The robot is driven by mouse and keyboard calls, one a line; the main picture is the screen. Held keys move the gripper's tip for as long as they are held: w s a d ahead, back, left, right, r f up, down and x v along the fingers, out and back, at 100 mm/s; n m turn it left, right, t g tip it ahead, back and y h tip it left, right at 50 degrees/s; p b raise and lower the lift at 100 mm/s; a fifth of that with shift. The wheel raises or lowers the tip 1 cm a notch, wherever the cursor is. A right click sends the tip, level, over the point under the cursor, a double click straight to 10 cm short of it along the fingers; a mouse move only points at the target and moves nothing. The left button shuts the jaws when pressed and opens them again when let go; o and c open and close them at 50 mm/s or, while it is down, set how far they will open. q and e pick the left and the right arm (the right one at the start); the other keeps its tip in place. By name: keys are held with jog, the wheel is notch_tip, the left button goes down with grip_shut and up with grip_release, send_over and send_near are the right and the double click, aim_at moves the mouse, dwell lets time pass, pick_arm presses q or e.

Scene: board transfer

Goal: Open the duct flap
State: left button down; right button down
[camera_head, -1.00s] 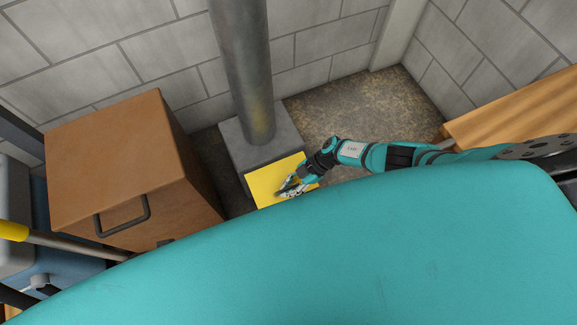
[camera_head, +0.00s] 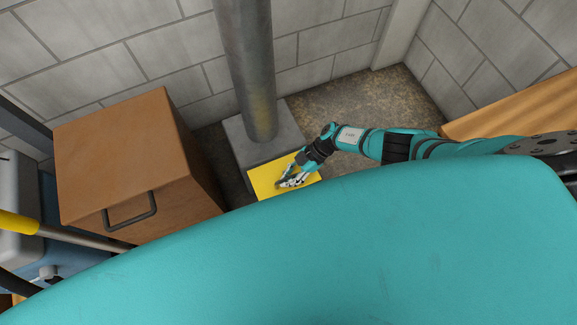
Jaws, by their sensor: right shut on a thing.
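A yellow panel, which looks like the duct flap (camera_head: 264,177), sits at the front of a grey block (camera_head: 285,135) at the foot of a metal pipe (camera_head: 250,80). My right gripper (camera_head: 282,185) is at the middle of the yellow panel, shut on a part of the flap. The gripped part is small and hidden by the fingers. The panel's lower edge is partly covered by my teal body. My left gripper does not show.
A brown box (camera_head: 120,150) with a dark handle (camera_head: 130,211) stands to the left of the pipe. A yellow-ended pole (camera_head: 60,235) and blue-grey things lie at the far left. A wooden surface (camera_head: 520,108) is at the right. Bare floor (camera_head: 365,105) lies behind my right arm.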

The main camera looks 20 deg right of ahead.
jog(key=shift+w+a+r, duration=0.2)
jog(key=shift+w+r, duration=0.05)
jog(key=shift+w, duration=0.15)
jog(key=c, duration=1.4)
grip_release()
jog(key=shift+s+d+f, duration=0.1)
jog(key=shift+s+f, duration=0.05)
jog(key=shift+d, duration=0.15)
jog(key=v, duration=1.2)
